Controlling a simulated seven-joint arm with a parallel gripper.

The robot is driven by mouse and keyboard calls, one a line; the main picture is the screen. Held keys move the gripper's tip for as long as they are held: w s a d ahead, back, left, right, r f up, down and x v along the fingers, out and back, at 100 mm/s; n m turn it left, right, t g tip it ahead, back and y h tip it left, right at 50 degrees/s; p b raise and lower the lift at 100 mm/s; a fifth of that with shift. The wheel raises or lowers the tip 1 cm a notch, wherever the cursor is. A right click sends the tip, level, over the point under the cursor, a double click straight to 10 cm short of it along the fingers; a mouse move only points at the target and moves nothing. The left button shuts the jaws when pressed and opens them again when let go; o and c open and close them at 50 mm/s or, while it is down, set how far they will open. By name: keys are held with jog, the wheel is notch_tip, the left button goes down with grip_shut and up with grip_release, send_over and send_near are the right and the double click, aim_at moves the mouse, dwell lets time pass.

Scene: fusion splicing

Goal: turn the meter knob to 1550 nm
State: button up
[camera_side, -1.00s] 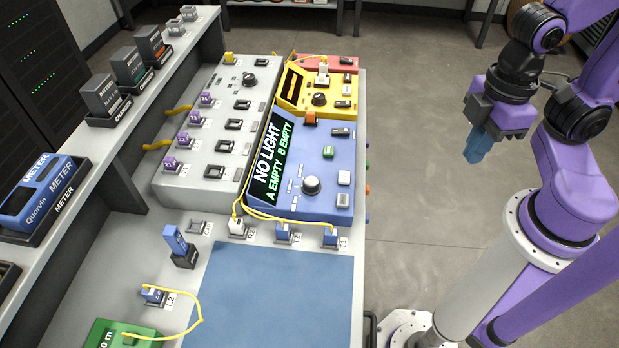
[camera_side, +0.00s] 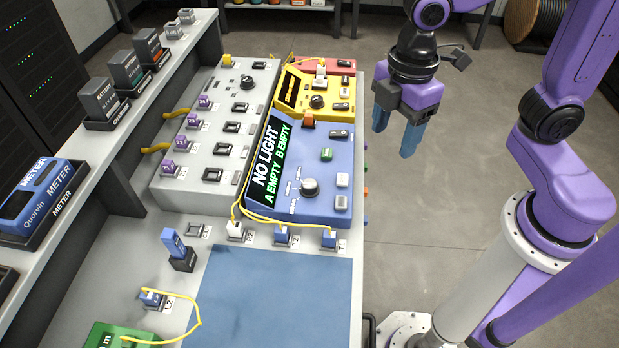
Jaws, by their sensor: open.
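No knob carries a readable 1550 nm mark at this size. A black knob (camera_side: 318,102) sits on the yellow unit (camera_side: 342,116), beside its small dark display. A larger dark knob (camera_side: 310,187) sits on the blue unit (camera_side: 318,210), with small white marks to its left; its screen (camera_side: 268,160) reads NO LIGHT, A EMPTY B EMPTY. A third black knob (camera_side: 247,82) is on the grey panel (camera_side: 222,98). Which knob is the meter's, I cannot tell. My gripper (camera_side: 394,135) is open and empty, blue fingers pointing down, right of the units and apart from them.
A blue METER box (camera_side: 38,198) rests on the left shelf, near several battery packs. Yellow fibres run to connectors along the blue unit's front. A red unit (camera_side: 340,66) stands behind the yellow one. The blue mat (camera_side: 270,295) is clear.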

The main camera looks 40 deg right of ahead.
aim_at(310, 184)
jog(key=w+a+f+n, duration=0.2)
jog(key=w+a+n, duration=0.4)
jog(key=w, duration=0.8)
jog(key=shift+m, duration=0.6)
jog(key=f, duration=1.1)
jog(key=a+f, duration=0.1)
jog(key=f, duration=0.5)
jog(key=shift+s+f, duration=0.25)
jog(key=c, duration=1)
